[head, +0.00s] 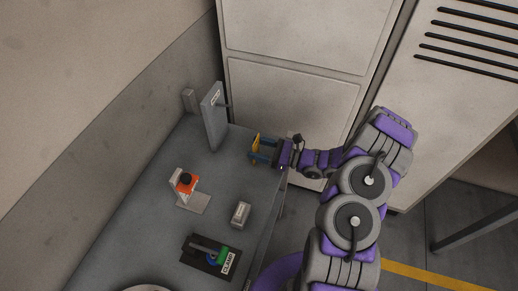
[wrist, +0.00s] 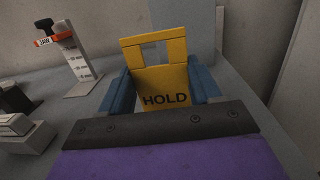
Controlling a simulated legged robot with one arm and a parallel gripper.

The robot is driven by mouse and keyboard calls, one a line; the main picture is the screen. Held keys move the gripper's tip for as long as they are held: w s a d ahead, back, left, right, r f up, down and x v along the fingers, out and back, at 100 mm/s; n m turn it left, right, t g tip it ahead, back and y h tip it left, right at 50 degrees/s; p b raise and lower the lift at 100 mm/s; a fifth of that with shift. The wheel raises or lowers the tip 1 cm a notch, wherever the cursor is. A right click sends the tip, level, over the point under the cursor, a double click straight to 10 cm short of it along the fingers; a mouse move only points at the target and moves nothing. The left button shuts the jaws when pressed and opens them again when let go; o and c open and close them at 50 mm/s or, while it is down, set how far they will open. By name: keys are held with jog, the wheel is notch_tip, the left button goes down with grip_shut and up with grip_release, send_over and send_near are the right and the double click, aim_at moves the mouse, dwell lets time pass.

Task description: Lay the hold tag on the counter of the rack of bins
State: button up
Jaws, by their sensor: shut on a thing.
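The yellow hold tag (head: 256,142) is between the blue fingers of my gripper (head: 260,153), near the far right corner of the grey counter (head: 160,240). In the wrist view the tag (wrist: 165,88) stands up between the fingers, with HOLD readable and a rectangular opening near its top. My gripper (wrist: 160,92) is shut on the tag. I cannot tell the gap between the tag and the counter. No bins are clearly visible.
An upright grey plate with a peg (head: 213,117) stands left of the tag. An orange-marked stand (head: 187,184), a small grey block (head: 241,213) and a black clamp board (head: 211,257) are on the counter. Bare counter lies between the plate and the block. A pale cabinet (head: 290,95) stands behind.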

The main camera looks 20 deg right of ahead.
jog(key=shift+d, duration=0.1)
jog(key=o, duration=0.7)
jog(key=shift+f, duration=0.1)
jog(key=o, duration=0.4)
